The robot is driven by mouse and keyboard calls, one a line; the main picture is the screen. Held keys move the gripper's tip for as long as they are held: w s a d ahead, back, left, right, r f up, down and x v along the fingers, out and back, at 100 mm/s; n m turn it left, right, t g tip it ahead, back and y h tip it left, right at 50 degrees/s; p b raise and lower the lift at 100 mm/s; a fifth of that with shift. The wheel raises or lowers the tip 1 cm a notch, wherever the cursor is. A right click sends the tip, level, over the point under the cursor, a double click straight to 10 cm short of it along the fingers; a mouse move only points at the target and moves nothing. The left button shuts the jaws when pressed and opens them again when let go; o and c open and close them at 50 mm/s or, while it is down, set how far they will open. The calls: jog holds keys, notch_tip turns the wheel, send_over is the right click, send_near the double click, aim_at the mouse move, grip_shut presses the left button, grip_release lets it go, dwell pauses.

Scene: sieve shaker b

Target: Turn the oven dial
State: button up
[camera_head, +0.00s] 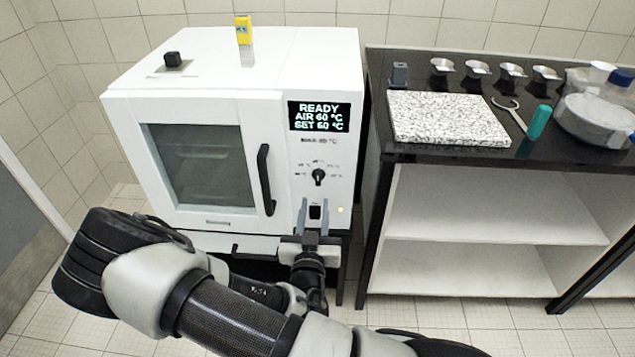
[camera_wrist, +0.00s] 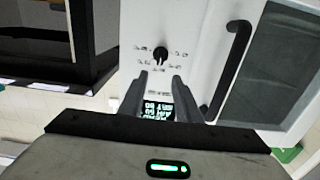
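The white oven (camera_head: 230,65) stands at the left with its door shut. Its black dial (camera_head: 319,177) sits on the right front panel, below a display (camera_head: 319,117) reading READY, AIR 60 °C, SET 60 °C. My gripper (camera_head: 315,204) is open and empty in front of the panel, lower in the picture than the dial, its fingers framing a black switch (camera_head: 315,212). In the wrist view the panel appears upside down; the dial (camera_wrist: 160,54) shows just beyond the tips of my open gripper (camera_wrist: 160,76), apart from them.
The oven's black door handle (camera_head: 265,180) stands out left of the dial. At the right, a dark bench (camera_head: 470,165) carries a speckled slab (camera_head: 448,118), several metal cups, a green-handled tool (camera_head: 539,122) and a grey round container (camera_head: 590,122). A yellow-topped object (camera_head: 243,30) is on the oven.

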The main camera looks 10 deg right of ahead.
aim_at(318, 177)
jog(key=x, duration=1)
jog(key=shift+b, duration=0.35)
grip_shut()
